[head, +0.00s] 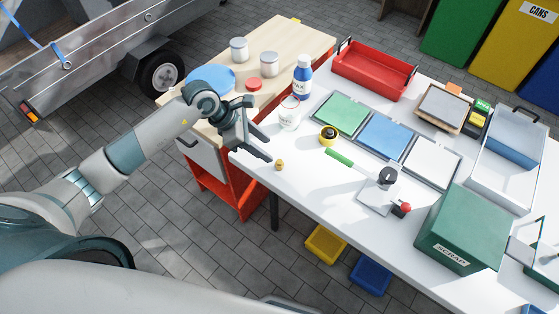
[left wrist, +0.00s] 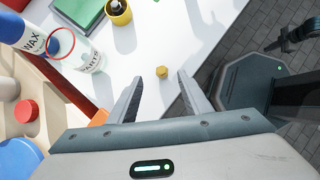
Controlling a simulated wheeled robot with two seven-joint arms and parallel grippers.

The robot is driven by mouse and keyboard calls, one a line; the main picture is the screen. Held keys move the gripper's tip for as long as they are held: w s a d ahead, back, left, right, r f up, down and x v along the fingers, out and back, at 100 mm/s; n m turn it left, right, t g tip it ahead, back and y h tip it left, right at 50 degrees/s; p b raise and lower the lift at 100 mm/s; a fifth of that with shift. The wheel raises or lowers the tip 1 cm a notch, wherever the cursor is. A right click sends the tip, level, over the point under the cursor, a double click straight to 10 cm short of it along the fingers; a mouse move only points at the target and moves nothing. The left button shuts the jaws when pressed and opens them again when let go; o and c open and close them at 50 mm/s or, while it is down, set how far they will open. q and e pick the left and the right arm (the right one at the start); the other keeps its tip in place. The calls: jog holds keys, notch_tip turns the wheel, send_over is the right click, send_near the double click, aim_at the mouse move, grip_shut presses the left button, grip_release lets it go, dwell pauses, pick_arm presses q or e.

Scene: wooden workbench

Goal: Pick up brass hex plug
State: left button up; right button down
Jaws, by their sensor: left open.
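The brass hex plug (head: 279,165) is a small gold piece on the white tabletop near its front left edge. In the left wrist view the plug (left wrist: 162,72) lies just beyond my fingertips, roughly midway between them. My left gripper (head: 264,150) is open and empty, just left of the plug in the head view. Its two fingers (left wrist: 160,90) show apart in the left wrist view, with bare table between them. My right gripper is not seen in the head view.
The table edge is close to the plug.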

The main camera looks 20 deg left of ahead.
aim_at(279, 162)
pick_arm(q)
jog(key=p+x, duration=0.1)
jog(key=x, duration=0.3)
jog(key=shift+r, duration=0.1)
jog(key=shift+w+d+f, duration=0.1)
jog(key=shift+d+f, duration=0.05)
jog(key=shift+f, duration=0.3)
jog(key=shift+d+f+p, duration=0.2)
jog(key=shift+f+p, duration=0.1)
jog(key=shift+p, duration=0.3)
jog(key=p+x, duration=0.2)
jog(key=x, duration=0.1)
jog(key=shift+f, duration=0.4)
jog(key=shift+d+f, duration=0.1)
jog(key=shift+f, duration=0.3)
